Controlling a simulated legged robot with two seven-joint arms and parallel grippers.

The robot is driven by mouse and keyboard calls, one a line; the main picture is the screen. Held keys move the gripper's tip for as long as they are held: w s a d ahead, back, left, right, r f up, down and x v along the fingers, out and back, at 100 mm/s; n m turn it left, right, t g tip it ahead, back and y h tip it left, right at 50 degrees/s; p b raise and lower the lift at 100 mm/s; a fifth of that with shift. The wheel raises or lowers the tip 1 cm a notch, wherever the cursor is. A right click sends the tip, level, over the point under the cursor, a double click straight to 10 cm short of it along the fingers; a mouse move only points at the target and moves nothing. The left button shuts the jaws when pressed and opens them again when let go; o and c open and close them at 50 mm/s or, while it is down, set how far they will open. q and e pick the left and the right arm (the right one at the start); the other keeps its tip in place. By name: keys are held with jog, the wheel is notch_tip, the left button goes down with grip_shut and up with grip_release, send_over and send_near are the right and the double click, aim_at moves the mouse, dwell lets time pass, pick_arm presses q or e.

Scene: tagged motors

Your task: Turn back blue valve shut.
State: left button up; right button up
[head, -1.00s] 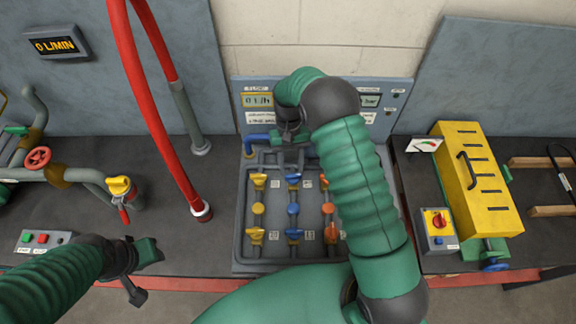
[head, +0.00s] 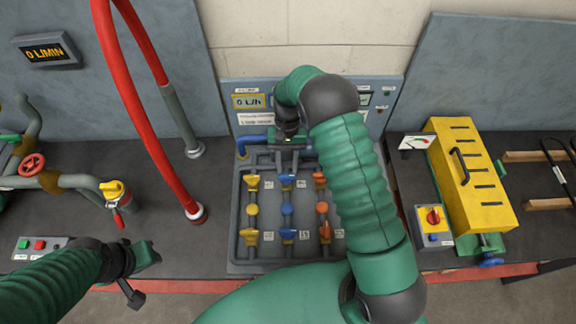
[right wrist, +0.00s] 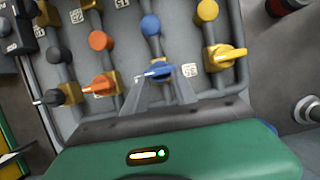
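The back blue valve (head: 287,182) is on the grey valve panel (head: 238,262), in the middle column. In the right wrist view the blue valve (right wrist: 158,72) has its handle crosswise to its pipe, with a white tip toward the left. My right gripper (head: 288,150) is at the back edge of the panel, behind this valve. In the right wrist view its two fingers (right wrist: 160,88) stand apart at the valve; whether they touch it is unclear. My left gripper (head: 143,257) hangs at the lower left, away from the panel; its fingers are not clear.
A yellow valve (right wrist: 226,56) and an orange valve (right wrist: 100,86) flank the blue one closely. A red hose (head: 130,95) stands left of the panel; a yellow box (head: 470,175) stands right.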

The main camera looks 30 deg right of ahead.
aim_at(286, 181)
jog(key=o, duration=0.5)
jog(key=shift+s+a+f+g, duration=0.15)
jog(key=shift+s+a+f, duration=0.2)
jog(key=shift+s+f, duration=0.25)
jog(key=shift+s+a+f+g, duration=0.15)
jog(key=shift+s+a+f, duration=0.25)
jog(key=shift+f, duration=0.2)
jog(key=shift+c, duration=0.2)
jog(key=shift+o, duration=0.5)
jog(key=shift+w+d+r, duration=0.15)
jog(key=shift+r, duration=0.15)
jog(key=shift+o, duration=0.5)
jog(key=w+d+r+b, duration=0.1)
jog(key=w+r, duration=0.2)
jog(key=r, duration=0.2)
jog(key=shift+w+d, duration=0.25)
pick_arm(q)
jog(key=shift+w+d+f, duration=0.1)
jog(key=shift+w+f, duration=0.25)
jog(key=shift+f, duration=0.25)
jog(key=shift+w+f, duration=0.35)
jog(key=shift+f, duration=0.25)
pick_arm(e)
jog(key=s+v, duration=0.1)
jog(key=v, duration=1.2)
jog(key=shift+d+r, duration=0.2)
jog(key=shift+d, duration=0.1)
